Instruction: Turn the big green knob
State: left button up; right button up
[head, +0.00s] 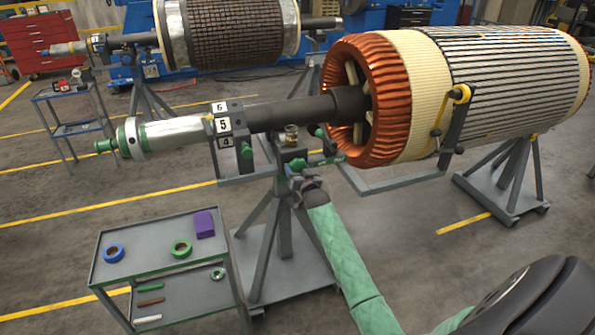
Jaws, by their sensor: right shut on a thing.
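The rotor's long shaft (300,112) rests on a grey stand (283,215) in the middle of the head view. Green fittings sit on the stand below the shaft, with a green bar (328,161) reaching right. The big green knob (297,164) is mostly hidden at my right gripper. My right gripper (298,172) reaches up from below, its arm in a green sleeve, and is shut on the knob. Its fingertips are small and partly hidden. A smaller green piece (320,132) sits higher, beside the shaft. My left gripper is not in view.
A grey cart (140,262) at lower left holds tape rolls (181,249) and a purple box (204,224). The copper winding (390,100) and rotor body (510,75) fill the upper right. A second stand (505,180) is at right. Floor at lower right is partly open.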

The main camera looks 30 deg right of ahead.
jog(key=shift+f+n, duration=0.15)
jog(key=shift+n, duration=0.35)
jog(key=shift+d+n, duration=0.1)
jog(key=shift+n, duration=1)
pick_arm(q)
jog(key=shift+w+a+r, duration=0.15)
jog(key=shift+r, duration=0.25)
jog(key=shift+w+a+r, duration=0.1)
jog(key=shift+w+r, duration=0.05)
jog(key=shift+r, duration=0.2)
pick_arm(e)
jog(key=shift+n, duration=0.9)
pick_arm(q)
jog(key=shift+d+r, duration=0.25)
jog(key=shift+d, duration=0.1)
pick_arm(e)
jog(key=o, duration=0.8)
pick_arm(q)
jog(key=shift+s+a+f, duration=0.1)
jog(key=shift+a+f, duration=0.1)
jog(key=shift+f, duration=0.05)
pick_arm(e)
jog(key=shift+o, duration=1)
jog(key=shift+s, duration=0.1)
